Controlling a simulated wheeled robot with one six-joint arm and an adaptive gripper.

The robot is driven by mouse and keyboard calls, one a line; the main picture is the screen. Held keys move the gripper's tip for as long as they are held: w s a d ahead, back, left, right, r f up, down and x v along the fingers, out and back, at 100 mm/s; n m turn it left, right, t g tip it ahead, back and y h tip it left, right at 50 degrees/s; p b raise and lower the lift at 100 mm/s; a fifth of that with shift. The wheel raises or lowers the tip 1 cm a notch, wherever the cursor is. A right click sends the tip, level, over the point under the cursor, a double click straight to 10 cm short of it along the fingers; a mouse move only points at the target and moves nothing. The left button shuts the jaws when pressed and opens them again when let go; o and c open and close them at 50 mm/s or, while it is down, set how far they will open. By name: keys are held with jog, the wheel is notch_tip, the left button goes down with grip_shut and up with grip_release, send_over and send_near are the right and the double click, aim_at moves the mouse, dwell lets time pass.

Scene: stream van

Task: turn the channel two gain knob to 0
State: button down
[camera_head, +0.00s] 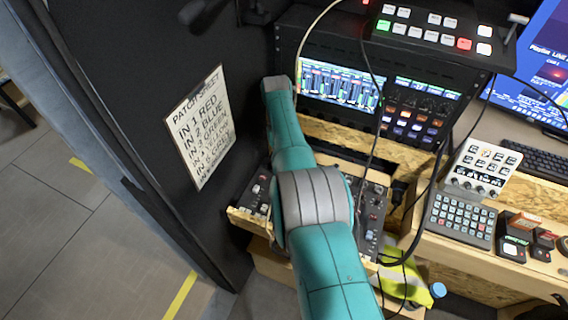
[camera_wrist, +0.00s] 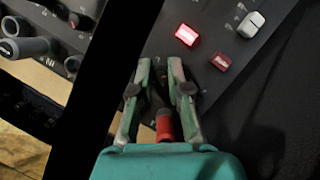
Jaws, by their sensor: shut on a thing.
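In the wrist view my gripper (camera_wrist: 160,66) has its two fingers closed around a dark knob with a red cap (camera_wrist: 164,128). The red cap shows between the fingers, close to the palm. The knob's pointer and scale are hidden, and I cannot read which channel it belongs to. In the head view a dark control panel (camera_head: 372,212) lies in a wooden frame, and my arm covers its middle. My gripper and the held knob are hidden there behind the arm.
Beside the fingers are a lit red button (camera_wrist: 187,35), a darker red button (camera_wrist: 220,61) and a white button (camera_wrist: 251,24). Other black knobs (camera_wrist: 35,47) stand at left. A patch sheet (camera_head: 200,125) hangs on the dark wall. Cables (camera_head: 436,165) hang right of my arm.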

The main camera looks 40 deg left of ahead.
jog(key=shift+n, duration=0.3)
dwell(0.4)
jog(key=c, duration=1.1)
grip_release()
